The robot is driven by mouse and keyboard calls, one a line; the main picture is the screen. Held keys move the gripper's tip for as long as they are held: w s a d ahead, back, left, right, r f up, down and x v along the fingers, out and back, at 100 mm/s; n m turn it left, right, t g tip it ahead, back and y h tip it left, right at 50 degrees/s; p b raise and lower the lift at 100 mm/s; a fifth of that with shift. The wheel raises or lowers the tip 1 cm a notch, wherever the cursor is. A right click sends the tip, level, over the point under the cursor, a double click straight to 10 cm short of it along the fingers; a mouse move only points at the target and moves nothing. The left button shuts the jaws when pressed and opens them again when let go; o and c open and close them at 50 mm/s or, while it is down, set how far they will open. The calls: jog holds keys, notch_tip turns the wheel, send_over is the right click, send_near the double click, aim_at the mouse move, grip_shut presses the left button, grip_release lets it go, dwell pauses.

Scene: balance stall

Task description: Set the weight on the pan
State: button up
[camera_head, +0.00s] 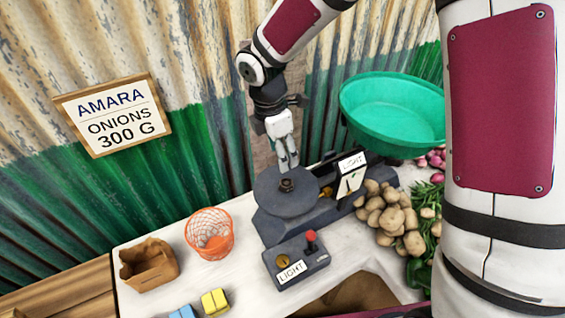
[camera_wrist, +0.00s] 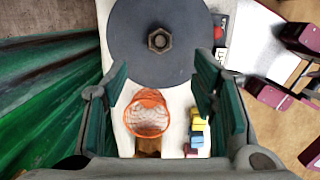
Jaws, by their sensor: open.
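The weight (camera_head: 286,185) is a small dark brownish hexagonal piece with a round centre. It sits near the middle of the dark grey round pan (camera_head: 268,201) of the scale. In the wrist view the weight (camera_wrist: 159,40) shows on the pan (camera_wrist: 128,28), beyond the fingertips. My gripper (camera_head: 288,163) points down just above the weight and pan. In the wrist view my gripper (camera_wrist: 161,78) has its two green-padded fingers wide apart with nothing between them. Whether a fingertip touches anything cannot be told.
A control box (camera_head: 312,262) with a red knob and a LIGHT label stands before the scale. An orange wire basket (camera_head: 210,232), brown paper bag (camera_head: 149,263) and yellow and blue blocks (camera_head: 214,300) are nearby. Potatoes (camera_head: 388,215) and a green basin (camera_head: 393,108) are right.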

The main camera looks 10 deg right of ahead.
jog(key=s+d+r+m+t, duration=0.1)
jog(key=s+d+r+m, duration=0.35)
jog(key=r, duration=0.35)
jog(key=s+d+r+m+t, duration=0.1)
jog(key=s+d+r+m, duration=0.4)
jog(key=r, duration=0.3)
jog(key=s+d+r+m+t, duration=0.1)
jog(key=s+d+r+m, duration=0.1)
jog(key=s+m, duration=0.4)
jog(key=s+d+r+m+t+y, duration=0.1)
jog(key=s+d+r+m, duration=0.1)
jog(key=s+r+m, duration=0.2)
jog(key=s+m, duration=0.3)
jog(key=shift+d+t+y, duration=0.3)
jog(key=shift+d+t, duration=0.05)
jog(key=shift+t, duration=0.05)
